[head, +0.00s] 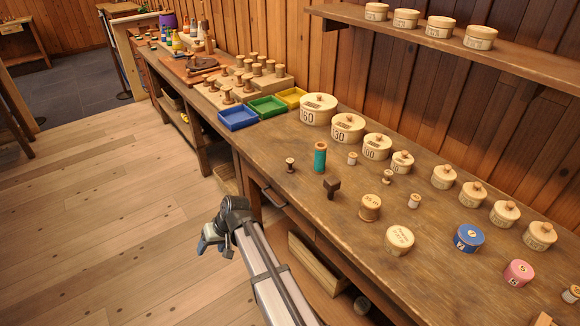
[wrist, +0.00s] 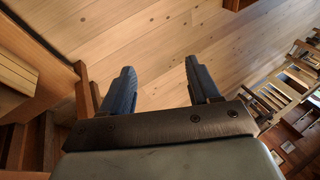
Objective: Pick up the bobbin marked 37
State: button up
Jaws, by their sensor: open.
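No mark 37 is legible on any spool in the head view, so I cannot tell which bobbin is meant. A wide wooden spool (head: 370,208) with small blurred writing on top stands on the bench. A teal-wound spool (head: 320,157) stands to its left and farther back. Small spools stand around them: a dark-topped one (head: 290,164), two pale ones (head: 352,158) (head: 414,201) and a wooden one (head: 388,176). My gripper (head: 208,240) is off the bench's front edge, over the floor. In the wrist view its two blue fingers (wrist: 160,68) are apart with nothing between them.
Round lidded boxes (head: 319,108) line the bench's back, with a pale one (head: 399,239), blue tin (head: 468,238) and pink tin (head: 518,272) in front. A dark block (head: 331,187) stands mid-bench. Trays (head: 238,117) and racked spools (head: 257,75) are at left. A shelf (head: 470,60) overhangs.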

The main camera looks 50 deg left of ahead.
jog(key=s+a+r, duration=0.2)
jog(key=s+r, duration=0.2)
jog(key=r, duration=0.5)
notch_tip(320, 180, up, 16)
jog(key=t+y, duration=0.1)
jog(key=t, duration=0.4)
send_over(291, 161)
jog(key=d, duration=0.5)
jog(key=x, duration=0.7)
jog(key=shift+s+a+f, duration=0.1)
jog(key=shift+s+a, duration=0.05)
jog(key=shift+s, duration=0.2)
jog(key=shift+a+x, duration=0.15)
jog(key=shift+x, duration=1.2)
jog(key=shift+a+x, duration=0.1)
jog(key=shift+x, duration=1.25)
jog(key=c, duration=1.1)
